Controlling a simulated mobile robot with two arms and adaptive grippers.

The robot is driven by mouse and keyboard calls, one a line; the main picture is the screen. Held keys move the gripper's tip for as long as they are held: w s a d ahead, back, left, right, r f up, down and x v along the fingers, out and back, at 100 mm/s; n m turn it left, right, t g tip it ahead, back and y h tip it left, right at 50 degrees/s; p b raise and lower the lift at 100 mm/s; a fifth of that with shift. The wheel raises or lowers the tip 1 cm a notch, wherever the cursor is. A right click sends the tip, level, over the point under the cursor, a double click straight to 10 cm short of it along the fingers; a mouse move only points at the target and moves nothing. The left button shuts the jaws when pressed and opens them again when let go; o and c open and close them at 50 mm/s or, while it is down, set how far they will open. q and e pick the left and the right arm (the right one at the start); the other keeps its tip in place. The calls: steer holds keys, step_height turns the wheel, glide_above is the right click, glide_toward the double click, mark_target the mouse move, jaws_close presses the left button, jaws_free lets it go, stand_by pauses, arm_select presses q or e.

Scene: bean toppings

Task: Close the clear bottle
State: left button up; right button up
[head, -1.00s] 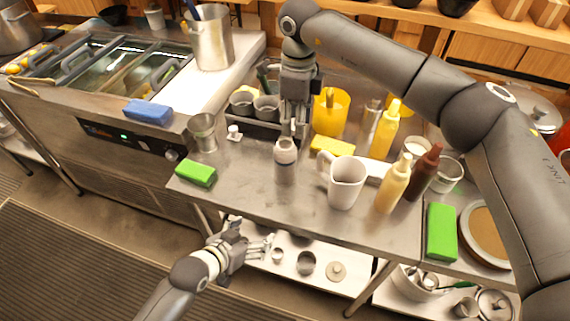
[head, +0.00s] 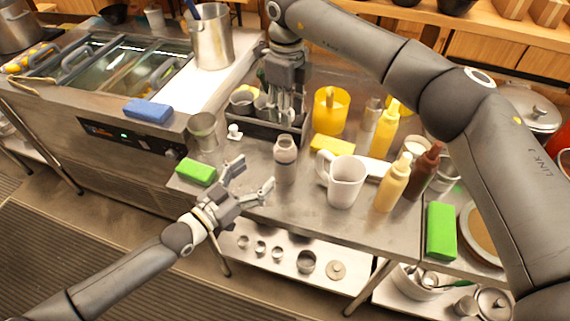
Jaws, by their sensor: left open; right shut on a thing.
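The clear bottle (head: 285,165) stands upright on the metal counter (head: 255,215), with its paler neck on top. A small white piece (head: 235,132), perhaps a cap, lies on the counter to its left. My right gripper (head: 286,118) points down just behind and above the bottle, apart from it, over the dark tray's right part. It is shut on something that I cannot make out. My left gripper (head: 256,176) is open and empty, its fingers spread over the counter's front edge, to the left of and in front of the bottle.
A green sponge (head: 196,172) and a metal cup (head: 203,131) are left of the bottle. A white pitcher (head: 345,184), a yellow sponge (head: 332,149) and several squeeze bottles crowd the right. The tray (head: 262,129) with cups is behind.

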mark_target(286, 149)
arm_select(q)
steer(key=shift+d, duration=0.1)
steer(key=x, duration=1.2)
steer(key=shift+c, duration=0.3)
steer(key=c, duration=1.5)
arm_select(e)
steer(key=shift+f, duration=2.5)
steer(key=shift+f, duration=0.1)
steer(key=shift+f, duration=0.8)
steer(key=shift+f, duration=0.55)
